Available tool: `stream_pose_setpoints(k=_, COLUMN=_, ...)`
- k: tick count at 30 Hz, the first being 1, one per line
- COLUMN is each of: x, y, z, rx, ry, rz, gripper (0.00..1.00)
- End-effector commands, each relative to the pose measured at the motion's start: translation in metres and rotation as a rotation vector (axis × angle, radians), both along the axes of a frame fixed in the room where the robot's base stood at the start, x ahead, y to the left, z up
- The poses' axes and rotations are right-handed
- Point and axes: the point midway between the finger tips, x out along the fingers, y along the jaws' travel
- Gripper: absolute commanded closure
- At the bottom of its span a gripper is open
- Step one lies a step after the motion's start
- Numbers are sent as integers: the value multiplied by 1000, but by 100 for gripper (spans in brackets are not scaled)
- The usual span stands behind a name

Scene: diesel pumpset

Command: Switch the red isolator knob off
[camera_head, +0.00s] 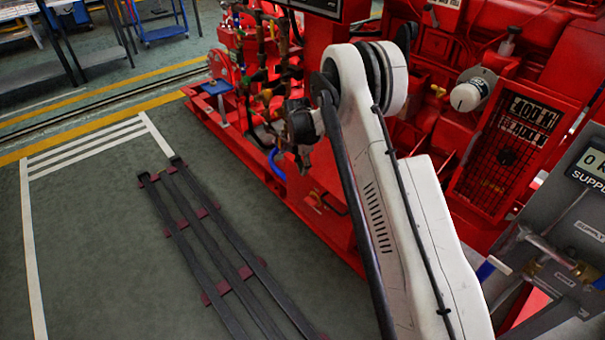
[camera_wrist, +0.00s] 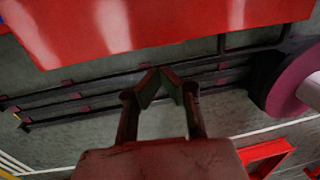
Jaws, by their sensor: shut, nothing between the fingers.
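I cannot pick out the red isolator knob in either view; much of the scene is red, and my arm covers part of the red pumpset (camera_head: 515,35) in the head view. My gripper (camera_wrist: 162,77) shows in the wrist view with its dark fingertips together and nothing between them. It appears above the floor, with a large red surface (camera_wrist: 130,28) along the top of the picture. No knob shows at the fingertips.
A grey panel (camera_head: 577,222) with a display and valves stands at the right. Dark rails (camera_head: 205,235) lie on the green floor at the left, with free floor around them. A dark pink round part (camera_wrist: 292,85) shows at the right of the wrist view.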

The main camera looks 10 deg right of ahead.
Motion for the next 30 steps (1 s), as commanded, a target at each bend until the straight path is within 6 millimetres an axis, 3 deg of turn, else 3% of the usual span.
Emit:
stream_pose_setpoints(k=12, x=-7, y=-4, z=-80, rx=0, ry=-1, rz=0, gripper=100)
stream_pose_setpoints(k=18, x=-10, y=-5, z=-110, rx=0, ry=-1, rz=0, gripper=100)
stream_pose_setpoints(k=24, x=-12, y=-6, z=-124, rx=0, ry=-1, rz=0, gripper=100)
stream_pose_setpoints(k=30, x=-12, y=-6, z=-126, rx=0, ry=-1, rz=0, gripper=100)
